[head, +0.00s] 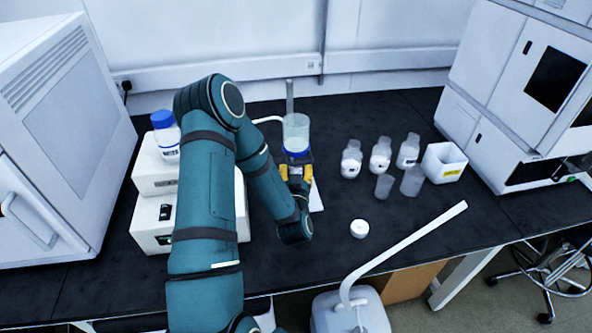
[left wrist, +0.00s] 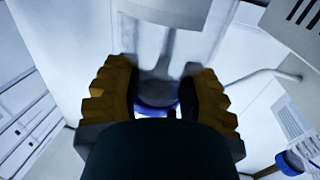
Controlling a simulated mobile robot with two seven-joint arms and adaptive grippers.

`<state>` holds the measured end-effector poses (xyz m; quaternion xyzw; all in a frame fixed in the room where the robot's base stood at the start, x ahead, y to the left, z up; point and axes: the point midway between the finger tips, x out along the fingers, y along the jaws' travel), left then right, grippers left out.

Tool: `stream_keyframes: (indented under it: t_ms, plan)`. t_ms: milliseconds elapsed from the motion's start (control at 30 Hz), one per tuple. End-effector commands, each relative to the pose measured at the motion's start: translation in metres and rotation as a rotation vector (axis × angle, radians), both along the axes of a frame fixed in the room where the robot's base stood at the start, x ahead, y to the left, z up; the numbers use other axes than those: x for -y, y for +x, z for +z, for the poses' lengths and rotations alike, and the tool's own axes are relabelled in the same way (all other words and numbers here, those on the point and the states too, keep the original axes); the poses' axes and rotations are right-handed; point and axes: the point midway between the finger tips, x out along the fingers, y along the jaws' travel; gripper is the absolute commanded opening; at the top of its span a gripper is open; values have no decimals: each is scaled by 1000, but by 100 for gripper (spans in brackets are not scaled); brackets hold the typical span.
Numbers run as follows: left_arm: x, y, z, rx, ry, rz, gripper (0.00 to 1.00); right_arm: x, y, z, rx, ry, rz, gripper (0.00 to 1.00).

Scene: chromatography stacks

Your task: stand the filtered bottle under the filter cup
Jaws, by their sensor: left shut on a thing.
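The filter cup (head: 296,133) is a clear cylinder with a blue band at its bottom, upright beside a grey post. My left gripper (head: 296,173) is directly below it, its yellow fingertips shut on the filtered bottle. In the left wrist view, the gripper (left wrist: 164,100) has a finger on each side of the clear bottle (left wrist: 172,48), with a blue ring at its end. In the head view the gripper hides most of the bottle; whether bottle and cup touch I cannot tell. My right gripper is not in view.
A blue-capped bottle (head: 165,138) stands on white stacked boxes (head: 150,222) at left. Several clear bottles and cups (head: 381,156) and a white bin (head: 443,162) stand at right. A white lid (head: 359,229) lies in front.

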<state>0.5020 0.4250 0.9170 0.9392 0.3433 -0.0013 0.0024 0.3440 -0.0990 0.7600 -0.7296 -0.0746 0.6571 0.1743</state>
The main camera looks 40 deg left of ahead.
Motion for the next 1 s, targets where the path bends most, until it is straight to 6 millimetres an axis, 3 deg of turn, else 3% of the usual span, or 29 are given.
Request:
stream_keyframes:
  t_ms: [433,867,900,933,1000]
  plan:
    - [-26,30,-27,1,-2,2,0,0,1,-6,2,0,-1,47]
    - [-27,32,-32,1,-1,0,0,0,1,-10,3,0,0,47]
    - [-27,31,-32,0,-1,0,55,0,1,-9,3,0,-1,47]
    - [-27,31,-32,0,-1,0,66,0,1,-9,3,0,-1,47]
    - [-27,31,-31,0,-1,1,69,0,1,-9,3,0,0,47]
